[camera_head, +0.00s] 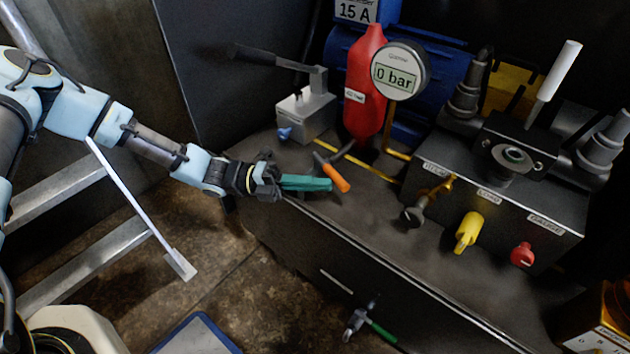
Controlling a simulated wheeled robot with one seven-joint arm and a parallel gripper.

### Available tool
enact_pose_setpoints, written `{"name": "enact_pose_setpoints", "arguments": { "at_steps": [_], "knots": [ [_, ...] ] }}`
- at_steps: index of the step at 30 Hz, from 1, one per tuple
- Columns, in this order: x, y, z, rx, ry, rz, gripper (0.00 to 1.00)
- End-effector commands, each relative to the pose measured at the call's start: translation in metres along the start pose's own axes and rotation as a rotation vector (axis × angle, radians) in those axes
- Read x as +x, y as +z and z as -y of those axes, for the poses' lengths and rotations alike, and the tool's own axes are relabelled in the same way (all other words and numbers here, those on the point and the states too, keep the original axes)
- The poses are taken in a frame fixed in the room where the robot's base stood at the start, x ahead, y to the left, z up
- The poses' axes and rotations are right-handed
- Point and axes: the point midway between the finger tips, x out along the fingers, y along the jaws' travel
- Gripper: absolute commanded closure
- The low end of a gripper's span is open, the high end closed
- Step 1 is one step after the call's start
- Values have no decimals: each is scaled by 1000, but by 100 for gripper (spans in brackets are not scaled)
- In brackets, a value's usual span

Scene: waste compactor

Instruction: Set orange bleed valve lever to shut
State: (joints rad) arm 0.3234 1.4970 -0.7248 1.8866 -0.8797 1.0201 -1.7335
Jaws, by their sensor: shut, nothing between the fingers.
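The orange lever (332,172) of the bleed valve lies at a slant on the bench top, in front of the red accumulator bottle. Its upper-left end shows a small dark pivot, and its orange end points down and right. My gripper (328,184) reaches in from the left with its teal fingers shut and nothing between them. The fingertips are right beside the orange lever, overlapping it in the view. I cannot tell whether they touch it.
A red bottle (366,90) and a gauge reading 0 bar (399,72) stand behind. A grey hand pump (306,112) with a blue knob (284,134) is close behind my gripper. Right are a valve block (480,200), a yellow knob (467,232) and a red knob (522,254).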

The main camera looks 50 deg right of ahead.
Motion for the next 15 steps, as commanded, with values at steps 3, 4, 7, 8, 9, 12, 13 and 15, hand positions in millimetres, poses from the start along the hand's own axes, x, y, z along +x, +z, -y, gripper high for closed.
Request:
{"name": "enact_pose_setpoints", "arguments": {
  "at_steps": [3,4,7,8,9,12,13,15],
  "knots": [
    [6,1,7,3,4,62,100],
    [8,1,7,5,7,75,100],
    [15,4,4,9,12,88,100],
    [17,4,3,10,12,87,100],
    [19,6,2,10,13,87,100],
    [22,8,-2,11,14,88,100],
    [22,8,-2,11,14,88,100],
    [22,8,-3,11,14,88,100]
  ]
}}
